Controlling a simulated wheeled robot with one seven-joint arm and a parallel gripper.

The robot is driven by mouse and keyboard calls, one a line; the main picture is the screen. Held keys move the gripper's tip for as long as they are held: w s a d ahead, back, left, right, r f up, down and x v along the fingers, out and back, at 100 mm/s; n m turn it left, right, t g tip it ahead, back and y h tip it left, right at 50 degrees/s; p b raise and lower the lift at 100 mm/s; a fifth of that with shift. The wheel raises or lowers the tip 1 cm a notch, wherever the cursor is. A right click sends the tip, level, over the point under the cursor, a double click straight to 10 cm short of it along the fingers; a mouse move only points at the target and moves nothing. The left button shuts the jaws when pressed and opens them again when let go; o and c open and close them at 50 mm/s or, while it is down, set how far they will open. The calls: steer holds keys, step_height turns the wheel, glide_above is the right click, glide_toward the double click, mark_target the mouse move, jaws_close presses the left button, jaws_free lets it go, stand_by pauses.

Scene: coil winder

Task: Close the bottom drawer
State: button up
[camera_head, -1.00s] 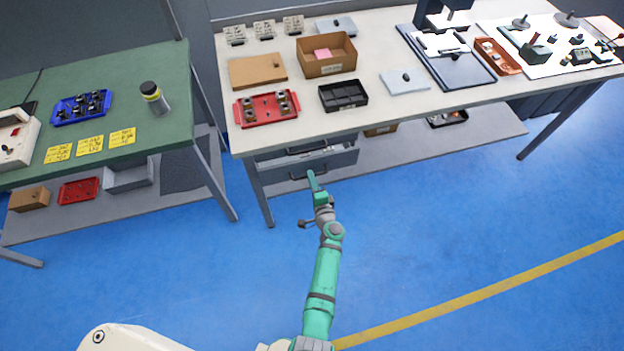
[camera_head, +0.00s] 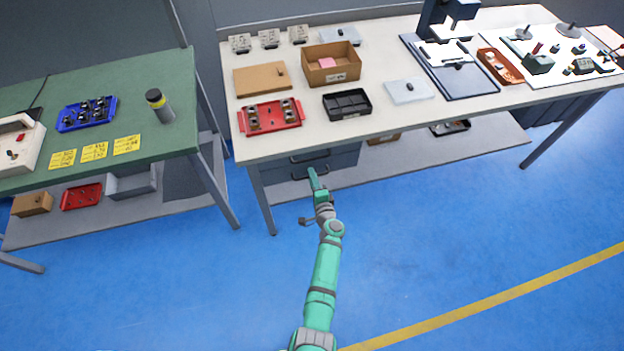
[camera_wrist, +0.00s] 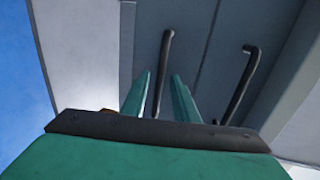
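The drawer unit (camera_head: 345,160) hangs under the left end of the white workbench. Its grey fronts carry dark bar handles. In the wrist view, the bottom drawer (camera_wrist: 180,50) is the front nearer the floor side, with its handle (camera_wrist: 165,50) upright in the picture. The upper handle (camera_wrist: 240,85) is to its right. My gripper (camera_head: 312,172) is at the lower front, hiding part of it. In the wrist view, my gripper (camera_wrist: 162,75) has its fingers apart, with the bottom handle showing between them. I cannot tell whether they touch it, or how far the drawer stands out.
The white workbench (camera_head: 420,120) carries a red tray (camera_head: 270,117), a cardboard box (camera_head: 331,65) and a black tray (camera_head: 347,103). Its front leg (camera_head: 262,200) stands left of my gripper. A green table (camera_head: 40,90) is further left. The blue floor in front is clear.

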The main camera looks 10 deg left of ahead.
steer(key=v, duration=1)
steer(key=shift+s+d, duration=0.2)
steer(key=shift+s, duration=0.15)
stand_by(0.3)
steer(key=s+d+n+g+h, duration=0.1)
steer(key=s+d+n+h, duration=0.3)
steer(key=s, duration=0.8)
steer(key=s+d+n+h, duration=0.15)
steer(key=s+d, duration=0.35)
steer(key=s, duration=0.6)
steer(key=s+r+n+t+h, duration=0.1)
steer(key=s+r+n, duration=0.2)
steer(key=s+r, duration=0.5)
steer(key=s+d+r+n+t+h, duration=0.1)
steer(key=s+r+n, duration=0.2)
steer(key=s+r, duration=0.5)
step_height(320, 180, up, 8)
steer(key=shift+s+d+r+n+t, duration=0.15)
steer(key=shift+s+n+t, duration=0.2)
steer(key=shift+s+t, duration=0.05)
